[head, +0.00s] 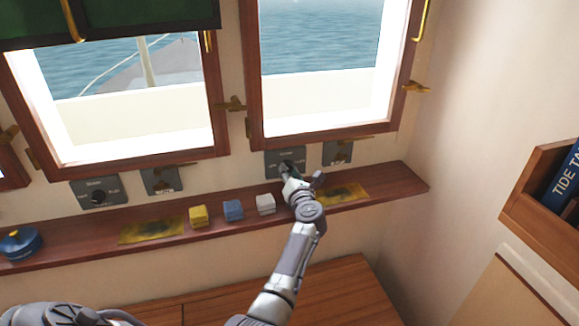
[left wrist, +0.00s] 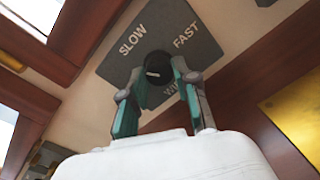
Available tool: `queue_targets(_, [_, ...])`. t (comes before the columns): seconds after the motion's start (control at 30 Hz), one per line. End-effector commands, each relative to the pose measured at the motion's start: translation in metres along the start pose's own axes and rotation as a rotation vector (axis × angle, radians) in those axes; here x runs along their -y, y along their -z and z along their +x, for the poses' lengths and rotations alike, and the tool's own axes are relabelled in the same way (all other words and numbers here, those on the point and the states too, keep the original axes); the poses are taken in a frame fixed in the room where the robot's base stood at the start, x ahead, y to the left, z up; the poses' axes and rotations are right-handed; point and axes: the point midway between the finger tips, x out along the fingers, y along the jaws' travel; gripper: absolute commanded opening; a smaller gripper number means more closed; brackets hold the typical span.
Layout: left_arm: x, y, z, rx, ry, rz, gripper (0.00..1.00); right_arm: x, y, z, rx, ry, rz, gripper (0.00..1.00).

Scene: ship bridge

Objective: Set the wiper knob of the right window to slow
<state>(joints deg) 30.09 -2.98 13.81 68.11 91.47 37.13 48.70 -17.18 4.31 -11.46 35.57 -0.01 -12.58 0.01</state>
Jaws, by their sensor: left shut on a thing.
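The right window's wiper panel (head: 272,155) is a dark grey plate on the wall below the right window (head: 320,60). In the left wrist view the panel (left wrist: 118,68) shows SLOW at upper left and FAST at upper right; the lower lettering is partly covered by a finger. The black wiper knob (left wrist: 155,63) with a short white mark sits between the fingertips of my left gripper (left wrist: 157,82). In the head view my left gripper (head: 287,170) reaches the panel and hides most of the knob. It is shut on the knob. My right gripper is out of view.
A wooden ledge (head: 390,182) below the panel carries yellow (head: 199,216), blue (head: 233,210) and white (head: 265,204) blocks and a blue pot (head: 20,243). A switch plate (head: 337,153) is right of the panel. Another wiper panel (head: 82,190) is under the left window.

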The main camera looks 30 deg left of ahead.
Motion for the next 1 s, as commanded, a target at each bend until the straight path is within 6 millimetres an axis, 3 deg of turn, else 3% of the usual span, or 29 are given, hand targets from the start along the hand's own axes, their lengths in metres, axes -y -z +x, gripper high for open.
queue_targets(0.1, [-0.002,-0.004,0.0,-0.005,0.001,0.11,0.0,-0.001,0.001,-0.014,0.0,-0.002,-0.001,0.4])
queue_targets(0.5, [-0.002,-0.004,0.0,-0.013,-0.002,0.435,0.0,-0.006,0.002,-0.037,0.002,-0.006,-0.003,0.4])
queue_targets(1.0, [-0.001,-0.002,0.0,-0.016,-0.002,0.599,0.0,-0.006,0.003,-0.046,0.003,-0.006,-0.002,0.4])
